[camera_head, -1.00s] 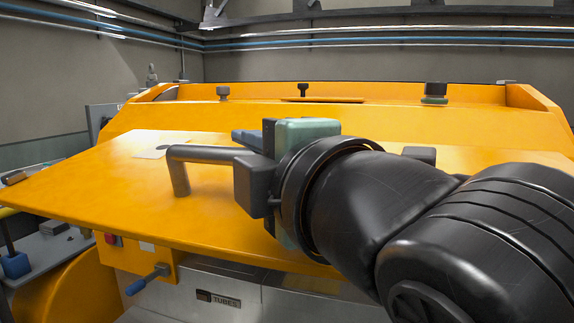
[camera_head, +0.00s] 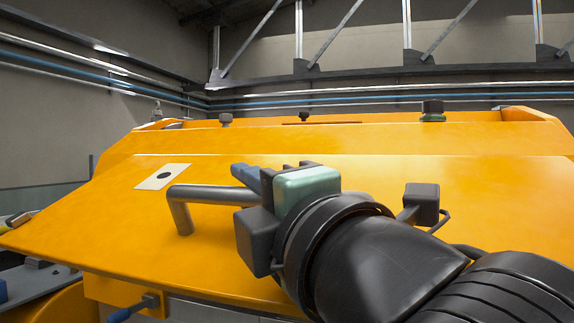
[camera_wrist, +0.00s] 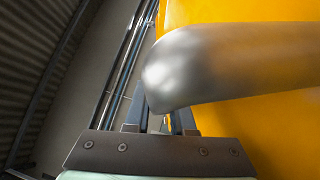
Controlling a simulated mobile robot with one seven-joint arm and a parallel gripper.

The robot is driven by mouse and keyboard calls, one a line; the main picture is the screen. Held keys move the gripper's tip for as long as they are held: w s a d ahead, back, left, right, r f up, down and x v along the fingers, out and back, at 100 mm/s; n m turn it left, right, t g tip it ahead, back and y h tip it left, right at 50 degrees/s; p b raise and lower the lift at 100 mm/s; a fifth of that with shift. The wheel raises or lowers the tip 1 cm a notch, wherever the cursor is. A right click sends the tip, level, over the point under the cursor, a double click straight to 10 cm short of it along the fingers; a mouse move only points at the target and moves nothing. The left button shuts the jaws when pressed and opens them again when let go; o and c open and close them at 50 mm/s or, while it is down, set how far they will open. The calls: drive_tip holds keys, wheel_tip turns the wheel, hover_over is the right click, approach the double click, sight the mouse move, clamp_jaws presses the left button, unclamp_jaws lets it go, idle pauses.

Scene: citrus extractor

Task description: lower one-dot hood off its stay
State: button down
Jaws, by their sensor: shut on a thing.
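The one-dot hood (camera_head: 330,220) is a wide orange panel sloping down toward me. A pale plate with one black dot (camera_head: 163,177) sits at its upper left. A grey bar handle (camera_head: 210,194) stands off the hood, its bent left end meeting the panel. My gripper (camera_head: 258,190) is shut on the right part of this handle. In the wrist view the handle (camera_wrist: 225,68) crosses close in front of the fingers (camera_wrist: 158,118), with the orange hood behind it. The stay cannot be made out; the underside of the hood is hidden.
A black block on a bracket (camera_head: 421,203) stands on the hood right of my wrist. Dark knobs (camera_head: 432,111) stand along the orange top behind. A grey surface (camera_head: 40,283) lies at lower left. Pipes and trusses line the back wall.

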drive_tip(key=shift+d, duration=0.1)
wheel_tip(320, 180, down, 7)
drive_tip(key=w+n+t+y+b, duration=0.1)
drive_tip(key=n+b, duration=0.1)
drive_tip(key=b, duration=0.9)
drive_tip(key=shift+w+d+n+y, duration=0.3)
drive_tip(key=shift+w, duration=0.1)
